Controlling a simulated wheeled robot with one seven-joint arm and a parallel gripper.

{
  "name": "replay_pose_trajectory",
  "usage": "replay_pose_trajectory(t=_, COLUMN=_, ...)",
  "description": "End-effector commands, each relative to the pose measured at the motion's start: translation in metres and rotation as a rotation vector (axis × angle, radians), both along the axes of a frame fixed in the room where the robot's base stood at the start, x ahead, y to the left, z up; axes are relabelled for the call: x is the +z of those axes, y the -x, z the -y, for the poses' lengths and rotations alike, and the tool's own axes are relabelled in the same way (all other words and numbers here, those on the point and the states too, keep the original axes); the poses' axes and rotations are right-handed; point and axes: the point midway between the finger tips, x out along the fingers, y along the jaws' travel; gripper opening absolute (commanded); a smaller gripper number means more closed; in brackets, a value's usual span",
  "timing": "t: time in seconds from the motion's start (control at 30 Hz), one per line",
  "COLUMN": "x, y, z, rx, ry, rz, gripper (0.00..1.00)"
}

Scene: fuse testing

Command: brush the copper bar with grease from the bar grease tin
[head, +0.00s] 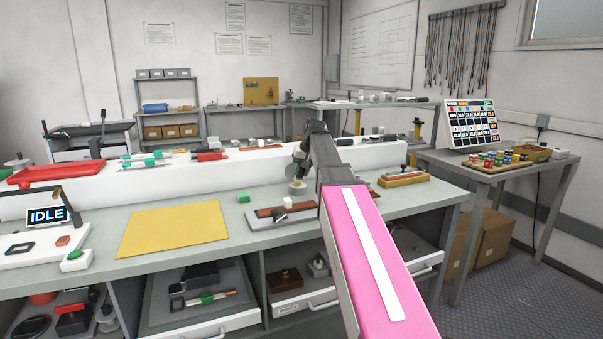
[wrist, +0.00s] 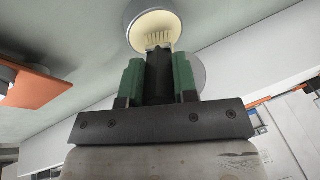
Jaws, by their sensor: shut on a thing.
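My gripper (wrist: 158,78) has green fingers shut on a dark-handled brush (wrist: 159,68) with pale bristles. The bristles are at the mouth of a round tin (wrist: 137,14) holding cream-coloured grease; I cannot tell whether they touch the grease. In the head view my gripper (head: 299,168) is over the small round tin (head: 297,189) on the bench, and the brush is hard to make out. A reddish-brown flat piece (head: 268,212), possibly the copper bar, lies just in front of the tin. An orange-brown piece (wrist: 38,91) shows at the left of the wrist view.
A yellow mat (head: 172,228) lies to the left on the bench. A long white raised ledge (head: 230,168) runs behind. Bare bench shows left of the reddish-brown piece.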

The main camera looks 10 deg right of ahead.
Motion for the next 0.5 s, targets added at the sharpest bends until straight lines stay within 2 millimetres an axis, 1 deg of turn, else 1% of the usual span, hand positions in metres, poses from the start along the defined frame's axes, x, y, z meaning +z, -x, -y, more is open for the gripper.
replay_pose_trajectory(t=0.5, x=0.037, y=-0.001, z=0.0, rx=0.0, ry=-0.001, rz=0.002, gripper=0.04)
